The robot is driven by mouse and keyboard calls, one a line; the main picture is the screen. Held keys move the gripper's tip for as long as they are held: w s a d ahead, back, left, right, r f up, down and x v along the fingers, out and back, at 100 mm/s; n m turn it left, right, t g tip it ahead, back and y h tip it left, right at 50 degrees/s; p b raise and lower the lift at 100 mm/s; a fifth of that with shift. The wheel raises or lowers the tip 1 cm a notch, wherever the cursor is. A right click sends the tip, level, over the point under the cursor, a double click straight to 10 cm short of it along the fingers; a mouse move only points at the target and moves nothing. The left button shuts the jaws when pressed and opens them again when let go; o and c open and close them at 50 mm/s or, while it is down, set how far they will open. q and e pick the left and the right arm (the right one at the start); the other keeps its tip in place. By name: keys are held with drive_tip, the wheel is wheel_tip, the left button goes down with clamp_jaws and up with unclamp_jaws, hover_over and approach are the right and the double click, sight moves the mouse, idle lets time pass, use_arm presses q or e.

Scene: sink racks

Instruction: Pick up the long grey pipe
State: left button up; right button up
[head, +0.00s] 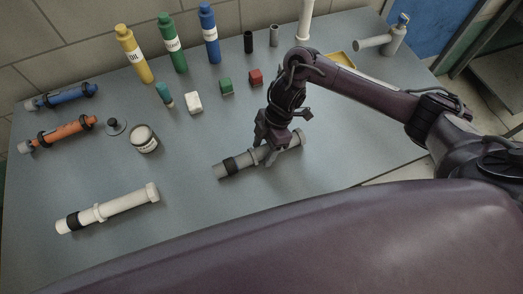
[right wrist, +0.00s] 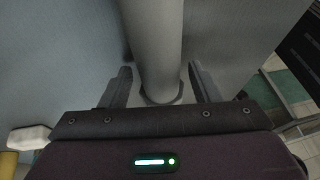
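The long grey pipe (head: 233,166) lies on the table right of centre in the head view, with a black band near its left end. My right gripper (head: 264,155) is right over it, with its fingers down around the pipe's middle. In the right wrist view the pipe (right wrist: 154,45) runs between the two fingers of my right gripper (right wrist: 161,88). A gap shows on each side of the pipe, so the gripper is open. The grey pipe's middle is partly hidden by the gripper in the head view. My left gripper is not in view.
A white pipe (head: 110,208) lies at the front left. An orange tube (head: 62,132), a blue tube (head: 62,97), a jar (head: 145,139) and small blocks (head: 226,87) stand or lie farther left and back. Bottles (head: 172,45) line the back. The table between the two pipes is clear.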

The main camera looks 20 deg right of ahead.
drive_tip(key=c, duration=1)
drive_tip(key=shift+r, duration=0.2)
